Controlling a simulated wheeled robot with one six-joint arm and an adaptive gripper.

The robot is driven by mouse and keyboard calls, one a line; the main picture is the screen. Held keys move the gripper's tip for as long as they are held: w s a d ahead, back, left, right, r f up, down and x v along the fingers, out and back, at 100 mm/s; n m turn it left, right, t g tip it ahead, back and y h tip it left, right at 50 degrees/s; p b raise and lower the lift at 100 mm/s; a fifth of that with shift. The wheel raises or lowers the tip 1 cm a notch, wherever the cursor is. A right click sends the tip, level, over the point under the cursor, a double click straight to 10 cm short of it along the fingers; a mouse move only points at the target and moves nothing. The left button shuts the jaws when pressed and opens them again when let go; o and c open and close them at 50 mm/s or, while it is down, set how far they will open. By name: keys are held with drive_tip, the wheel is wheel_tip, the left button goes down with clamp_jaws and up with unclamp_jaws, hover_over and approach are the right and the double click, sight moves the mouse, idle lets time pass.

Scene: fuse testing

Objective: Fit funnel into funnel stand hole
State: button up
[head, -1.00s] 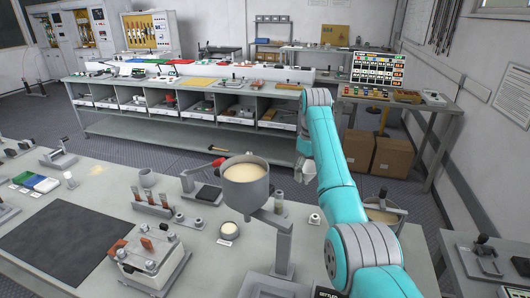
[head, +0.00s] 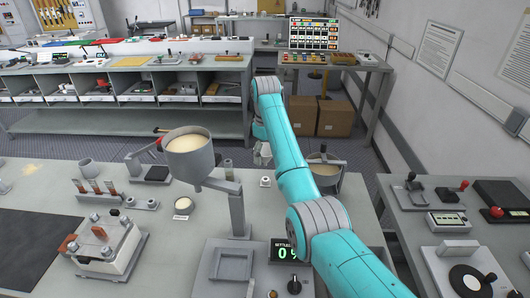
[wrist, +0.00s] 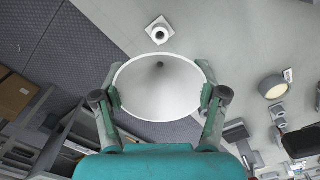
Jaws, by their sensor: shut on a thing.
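My gripper (wrist: 160,94) is shut on a pale funnel (wrist: 160,108), with one finger on each side of its wide rim. In the wrist view I look down into its mouth, and a small dark opening shows inside. A small white piece with a square base and a round top with a dark hole, apparently the funnel stand (wrist: 159,31), is apart from the funnel, above it in the picture. It also stands near the bench's far edge in the head view (head: 265,181). There my gripper (head: 262,154) is small and partly hidden by my arm, and the funnel is hard to make out.
A large hopper (head: 187,160) of pale material stands on a post left of my arm. A small round dish (head: 183,206) and a vial rack (head: 98,194) are on the grey bench (head: 200,245).

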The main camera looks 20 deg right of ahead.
sight(266, 165)
drive_tip(key=shift+f, duration=2.6)
drive_tip(key=shift+f, duration=1.4)
drive_tip(key=shift+c, duration=0.2)
idle(0.9)
drive_tip(key=o, duration=1.1)
drive_tip(key=shift+o, duration=0.2)
drive_tip(key=shift+r, duration=3.75)
